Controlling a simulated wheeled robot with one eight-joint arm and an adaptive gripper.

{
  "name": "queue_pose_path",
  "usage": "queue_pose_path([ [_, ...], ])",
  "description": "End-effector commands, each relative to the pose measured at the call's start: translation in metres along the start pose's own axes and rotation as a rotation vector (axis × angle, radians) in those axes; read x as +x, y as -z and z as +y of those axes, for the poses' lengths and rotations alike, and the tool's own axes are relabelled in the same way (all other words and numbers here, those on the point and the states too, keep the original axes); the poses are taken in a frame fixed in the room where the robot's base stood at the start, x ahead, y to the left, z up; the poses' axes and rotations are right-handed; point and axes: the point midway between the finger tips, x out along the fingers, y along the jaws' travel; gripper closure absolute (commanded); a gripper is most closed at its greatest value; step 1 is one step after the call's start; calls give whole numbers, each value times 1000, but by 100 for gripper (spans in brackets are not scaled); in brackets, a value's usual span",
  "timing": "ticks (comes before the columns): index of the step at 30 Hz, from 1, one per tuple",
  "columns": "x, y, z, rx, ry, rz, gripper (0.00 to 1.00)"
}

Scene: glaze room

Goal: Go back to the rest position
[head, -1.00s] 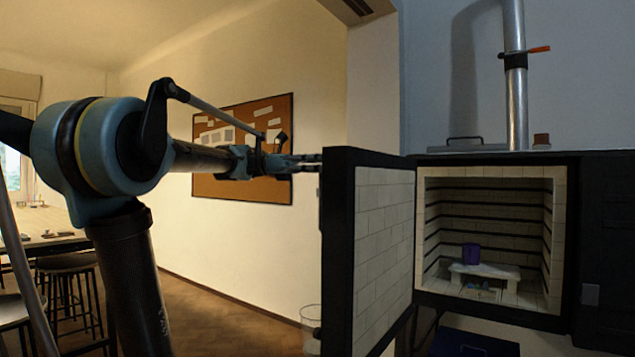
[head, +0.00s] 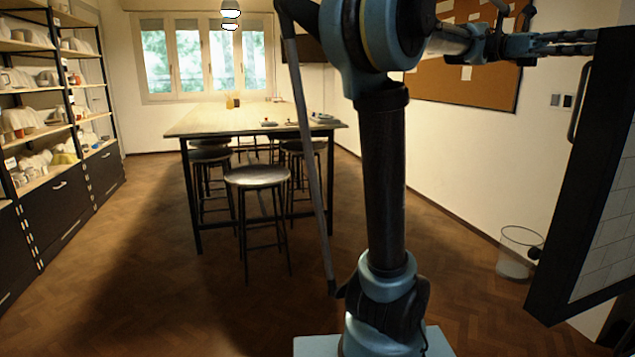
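My gripper (head: 566,42) is at the upper right of the head view, at the end of my raised, level arm. Its fingers point right, toward the top of the open kiln door (head: 590,190). I see them nearly side-on, so whether they are open or shut is unclear. Nothing shows hanging from them. The white brick lining of the door shows at the right edge. The kiln's inside is out of view.
A long table (head: 240,121) with several stools (head: 258,178) stands at the middle back. Shelves (head: 40,132) of pottery line the left wall. A clear bin (head: 516,252) stands by the right wall. The floor at front left is clear. A cork board (head: 465,75) hangs behind my arm.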

Motion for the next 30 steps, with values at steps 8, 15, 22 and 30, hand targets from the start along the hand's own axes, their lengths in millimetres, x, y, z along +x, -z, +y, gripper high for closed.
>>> queue_pose_path([
  [8,-28,17,10,82,-107,66,70],
  [15,-50,75,-8,167,-198,230,70],
  [22,-94,175,-45,290,-295,532,70],
  [30,-160,311,-118,410,-290,973,70],
])
